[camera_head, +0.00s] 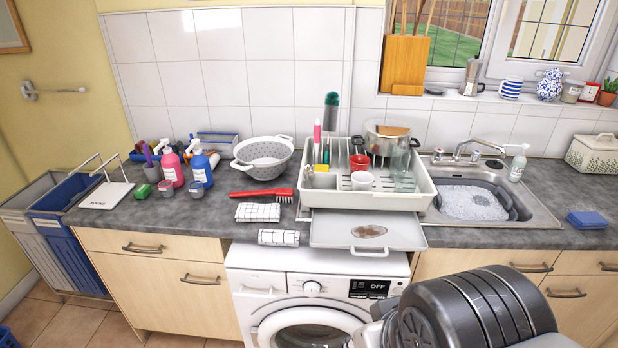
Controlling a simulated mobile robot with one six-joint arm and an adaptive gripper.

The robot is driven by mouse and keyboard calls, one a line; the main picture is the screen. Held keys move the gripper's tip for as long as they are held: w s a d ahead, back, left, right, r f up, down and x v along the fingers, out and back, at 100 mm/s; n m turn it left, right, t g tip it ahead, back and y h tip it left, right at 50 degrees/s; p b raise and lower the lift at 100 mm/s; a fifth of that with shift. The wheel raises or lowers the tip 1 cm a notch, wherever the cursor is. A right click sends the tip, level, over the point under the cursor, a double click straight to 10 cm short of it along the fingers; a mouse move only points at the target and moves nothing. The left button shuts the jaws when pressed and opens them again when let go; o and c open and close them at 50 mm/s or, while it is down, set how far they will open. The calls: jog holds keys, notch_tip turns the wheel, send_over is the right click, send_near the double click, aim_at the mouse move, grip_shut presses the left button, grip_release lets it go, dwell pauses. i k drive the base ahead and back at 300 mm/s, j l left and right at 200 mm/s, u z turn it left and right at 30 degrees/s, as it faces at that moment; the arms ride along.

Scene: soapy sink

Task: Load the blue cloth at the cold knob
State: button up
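A folded blue cloth (587,219) lies flat on the grey counter, to the right of the sink. The metal tap (458,153) stands behind the sink, with a small knob on either side of its spout. Colour marks on the knobs are too small to make out, so I cannot tell which is the cold one. The sink (541,214) has a dark basin with white suds (473,202) in it. Part of my arm fills the lower right, in front of the cupboards. My gripper's fingers are not in view.
A white dish rack (425,187) with dishes stands left of the sink, a tray with a dirty patch (369,233) in front of it. A soap bottle (517,163) stands behind the sink's right side. A lidded basket (594,155) is at the far right.

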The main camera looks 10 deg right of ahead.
aim_at(476, 153)
jog(key=z, duration=2.05)
